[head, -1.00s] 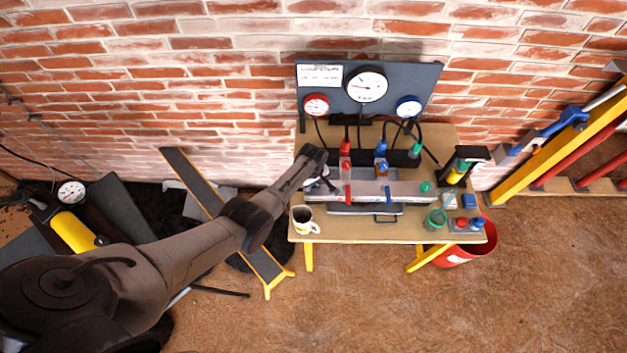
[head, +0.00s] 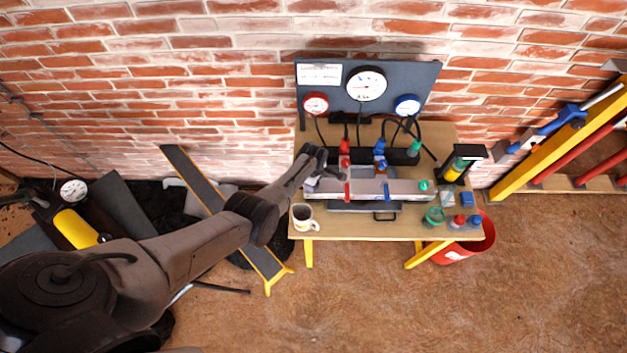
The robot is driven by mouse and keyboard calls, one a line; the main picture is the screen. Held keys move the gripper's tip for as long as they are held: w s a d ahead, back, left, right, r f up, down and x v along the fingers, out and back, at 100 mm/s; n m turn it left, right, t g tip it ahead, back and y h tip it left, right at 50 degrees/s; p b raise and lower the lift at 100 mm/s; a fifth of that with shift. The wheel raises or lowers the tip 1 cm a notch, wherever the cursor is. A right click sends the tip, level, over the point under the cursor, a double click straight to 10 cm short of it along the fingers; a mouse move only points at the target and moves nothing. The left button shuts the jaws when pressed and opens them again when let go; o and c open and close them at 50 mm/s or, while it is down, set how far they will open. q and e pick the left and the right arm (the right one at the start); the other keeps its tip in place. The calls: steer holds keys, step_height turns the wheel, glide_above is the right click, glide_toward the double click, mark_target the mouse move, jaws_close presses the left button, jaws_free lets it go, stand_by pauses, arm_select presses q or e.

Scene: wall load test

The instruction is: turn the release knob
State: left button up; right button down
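A grey metal manifold block (head: 405,187) lies along the workbench (head: 345,227). It carries a red part (head: 346,190), a blue part (head: 386,190) and a round green knob (head: 424,185) at its right end. I cannot tell for certain which is the release knob. Red (head: 344,152), blue (head: 380,150) and green (head: 414,150) fittings with hoses stand behind it. My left gripper (head: 314,184) is at the block's left end; its fingers are small and partly hidden by the wrist, so contact and opening are unclear. My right gripper is out of view.
A dark board with a white-faced gauge (head: 366,84), a red gauge (head: 316,103) and a blue gauge (head: 407,105) stands at the back. A mug (head: 304,217) sits at the front left. Small jars and a yellow-black cylinder (head: 458,167) crowd the right. A red bucket (head: 470,245) stands below.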

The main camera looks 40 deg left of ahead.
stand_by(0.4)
arm_select(q)
steer(key=o, duration=0.9)
steer(key=shift+o, duration=0.2)
step_height(320, 180, up, 6)
steer(key=p, duration=0.3)
steer(key=shift+f, duration=0.1)
step_height(320, 180, up, 8)
steer(key=p, duration=0.1)
steer(key=shift+s, duration=0.1)
